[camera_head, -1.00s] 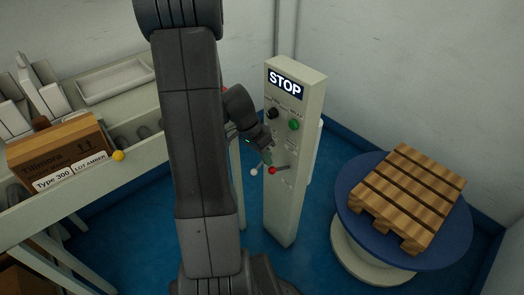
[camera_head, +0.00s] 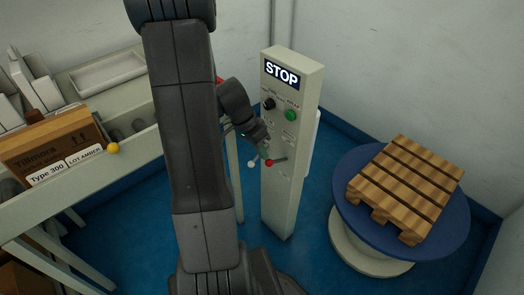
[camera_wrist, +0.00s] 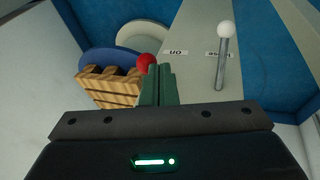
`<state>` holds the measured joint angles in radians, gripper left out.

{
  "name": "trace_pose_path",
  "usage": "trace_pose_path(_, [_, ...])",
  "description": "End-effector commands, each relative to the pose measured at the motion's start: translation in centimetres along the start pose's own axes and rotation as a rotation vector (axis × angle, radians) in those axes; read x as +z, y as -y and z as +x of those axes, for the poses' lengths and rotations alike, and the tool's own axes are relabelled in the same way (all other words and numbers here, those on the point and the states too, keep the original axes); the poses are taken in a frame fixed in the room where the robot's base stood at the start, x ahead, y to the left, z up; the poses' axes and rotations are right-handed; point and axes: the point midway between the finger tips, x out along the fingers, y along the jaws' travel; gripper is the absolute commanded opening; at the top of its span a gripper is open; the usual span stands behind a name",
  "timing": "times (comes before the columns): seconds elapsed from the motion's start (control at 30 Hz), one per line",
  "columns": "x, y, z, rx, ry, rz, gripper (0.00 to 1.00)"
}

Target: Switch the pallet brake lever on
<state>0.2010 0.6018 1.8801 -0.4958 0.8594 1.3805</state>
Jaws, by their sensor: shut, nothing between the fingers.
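The grey control post (camera_head: 283,205) carries two ball-ended levers low on its face. One has a red knob (camera_head: 268,162) and a dark rod pointing right; the other has a white knob (camera_head: 251,164). I cannot tell from the labels which is the pallet brake lever. My gripper (camera_head: 265,152) is just above the red knob. In the wrist view my green fingers (camera_wrist: 157,85) are shut and empty, and partly cover the red knob (camera_wrist: 147,62); contact is unclear. An "on" label (camera_wrist: 175,52) lies beside them. The white knob (camera_wrist: 226,28) stands clear to the right on its grey rod.
Above the levers are a STOP sign (camera_head: 282,73), a black knob (camera_head: 268,104) and a green button (camera_head: 290,115). A wooden pallet (camera_head: 405,190) lies on a blue turntable (camera_head: 452,222) at right. A bench with a carton (camera_head: 50,150) is at left.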

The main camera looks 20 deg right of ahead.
Motion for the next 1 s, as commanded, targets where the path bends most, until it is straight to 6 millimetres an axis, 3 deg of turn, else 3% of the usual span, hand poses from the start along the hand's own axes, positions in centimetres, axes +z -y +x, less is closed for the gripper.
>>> trace_pose_path(0.37, [1.3, 0.5, 1.3, -0.001, 0.0, 0.0, 0.0])
trace_pose_path(1.0, [4.8, 2.2, 6.8, 0.0, 0.0, 0.0, 0.0])
